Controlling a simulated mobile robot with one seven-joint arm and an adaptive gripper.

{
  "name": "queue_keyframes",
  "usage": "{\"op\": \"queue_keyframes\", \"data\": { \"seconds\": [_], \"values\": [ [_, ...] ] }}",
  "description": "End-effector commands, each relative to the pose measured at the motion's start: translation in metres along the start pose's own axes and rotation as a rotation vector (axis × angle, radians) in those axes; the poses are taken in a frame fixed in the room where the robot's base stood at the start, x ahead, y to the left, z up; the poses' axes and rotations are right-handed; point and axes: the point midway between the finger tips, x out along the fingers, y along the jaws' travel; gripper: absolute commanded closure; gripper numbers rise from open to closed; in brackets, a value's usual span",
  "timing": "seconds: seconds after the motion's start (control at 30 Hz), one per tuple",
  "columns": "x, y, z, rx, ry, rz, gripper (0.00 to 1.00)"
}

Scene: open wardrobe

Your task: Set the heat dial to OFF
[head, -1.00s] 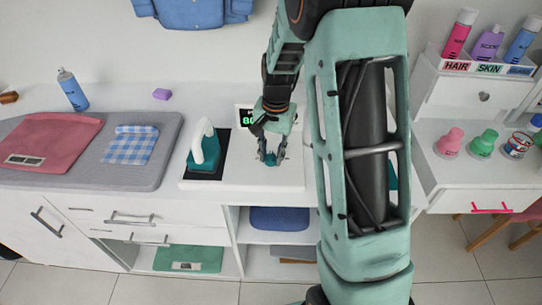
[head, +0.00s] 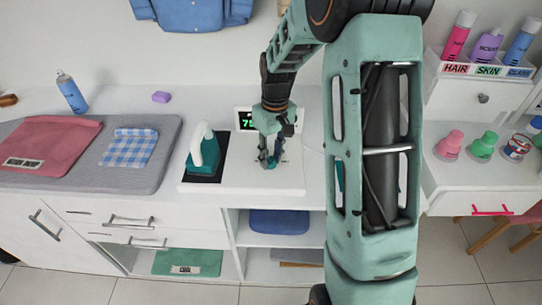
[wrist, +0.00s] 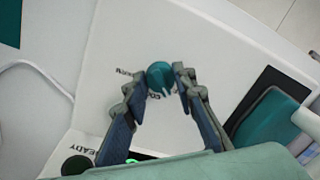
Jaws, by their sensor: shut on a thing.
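The heat dial (wrist: 160,76) is a small round teal knob with a pale pointer mark, on a white panel (wrist: 105,50) with small dark labels around it. The labels are too small and partly hidden to read surely. My gripper (wrist: 161,80) has a fingertip on each side of the dial and is shut on it. In the head view my gripper (head: 269,161) reaches down onto the white panel, and its fingers mostly hide the dial. A display (head: 246,120) with green digits stands behind it, partly covered by my gripper.
A teal iron (head: 203,150) with a white handle stands on a dark pad left of the dial. A grey ironing mat (head: 60,178) with a red garment and a checked cloth lies further left. A drawer unit with bottles (head: 480,85) stands at the right.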

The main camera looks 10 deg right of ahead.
Motion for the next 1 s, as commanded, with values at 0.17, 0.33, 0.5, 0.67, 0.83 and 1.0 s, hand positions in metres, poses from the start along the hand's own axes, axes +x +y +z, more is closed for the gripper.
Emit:
{"op": "queue_keyframes", "data": {
  "seconds": [0.17, 0.33, 0.5, 0.67, 0.83, 1.0],
  "values": [
    [-0.0011, 0.0008, -0.0003, -0.139, -0.008, 0.0, 0.99],
    [-0.0012, 0.0005, -0.0007, -0.245, -0.014, 0.0, 0.99],
    [-0.001, 0.0009, -0.0008, -0.314, -0.018, 0.001, 0.99],
    [-0.0008, 0.001, -0.0009, -0.35, -0.02, 0.001, 0.99],
    [-0.0007, 0.001, -0.0011, -0.365, -0.021, 0.001, 0.99],
    [-0.0006, 0.001, -0.0011, -0.367, -0.021, 0.001, 0.99]
  ]
}}
